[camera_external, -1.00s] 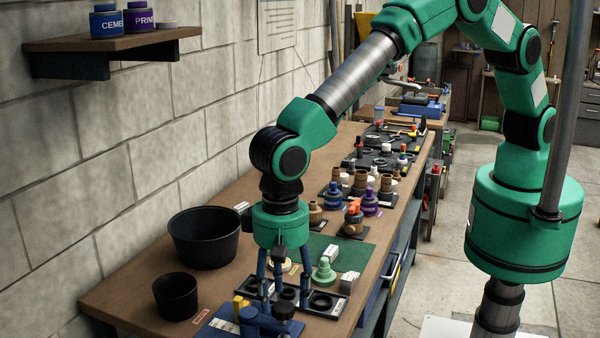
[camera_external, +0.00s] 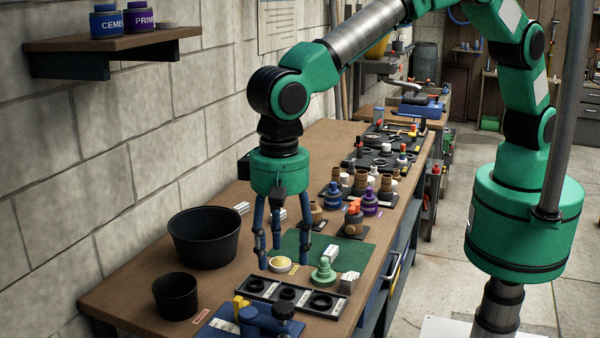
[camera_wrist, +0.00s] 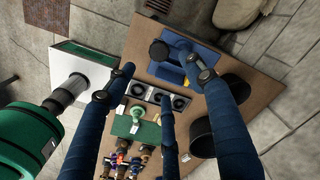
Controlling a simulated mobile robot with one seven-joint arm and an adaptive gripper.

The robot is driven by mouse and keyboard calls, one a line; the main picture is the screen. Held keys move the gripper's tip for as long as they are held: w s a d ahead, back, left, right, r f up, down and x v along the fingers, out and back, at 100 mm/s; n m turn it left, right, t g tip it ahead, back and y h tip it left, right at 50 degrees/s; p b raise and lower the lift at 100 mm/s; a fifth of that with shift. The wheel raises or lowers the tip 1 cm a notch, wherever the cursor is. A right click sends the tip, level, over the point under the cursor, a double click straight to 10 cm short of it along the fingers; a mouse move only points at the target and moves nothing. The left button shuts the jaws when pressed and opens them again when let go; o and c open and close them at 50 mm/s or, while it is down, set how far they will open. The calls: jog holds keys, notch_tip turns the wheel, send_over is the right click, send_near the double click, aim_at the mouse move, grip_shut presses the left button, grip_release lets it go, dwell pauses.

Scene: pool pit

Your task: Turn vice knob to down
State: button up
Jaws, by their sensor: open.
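The blue vice (camera_external: 245,320) stands at the near end of the bench, cut off by the bottom edge of the external view. Its round black knob (camera_external: 284,308) is on its right side. In the wrist view the vice (camera_wrist: 186,65) lies at the top, with the black knob (camera_wrist: 158,50) at its left. My gripper (camera_external: 284,256) is open and empty, its blue fingers spread and pointing down. It is above the bench, behind the vice and the ring tray, apart from the knob. It also shows in the wrist view (camera_wrist: 152,95).
A black tray with rings (camera_external: 292,298) lies just behind the vice. A green mat (camera_external: 350,254) with a green stepped part (camera_external: 323,272) is beside my fingers. A large black bin (camera_external: 204,238) and a small one (camera_external: 175,297) stand left. Bottles (camera_external: 370,203) crowd farther back.

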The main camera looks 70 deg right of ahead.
aim_at(283, 305)
jog(key=shift+r, duration=0.1)
jog(key=r+p, duration=0.1)
jog(key=p, duration=0.2)
jog(key=shift+n, duration=0.3)
jog(key=shift+f, duration=0.15)
notch_tip(283, 305, down, 14)
jog(key=shift+r+p, duration=0.15)
jog(key=shift+p, duration=0.45)
dwell(0.4)
jog(key=shift+c, duration=0.5)
jog(key=c, duration=1)
jog(key=shift+b, duration=0.3)
jog(key=shift+c, duration=0.2)
jog(key=o, duration=1.1)
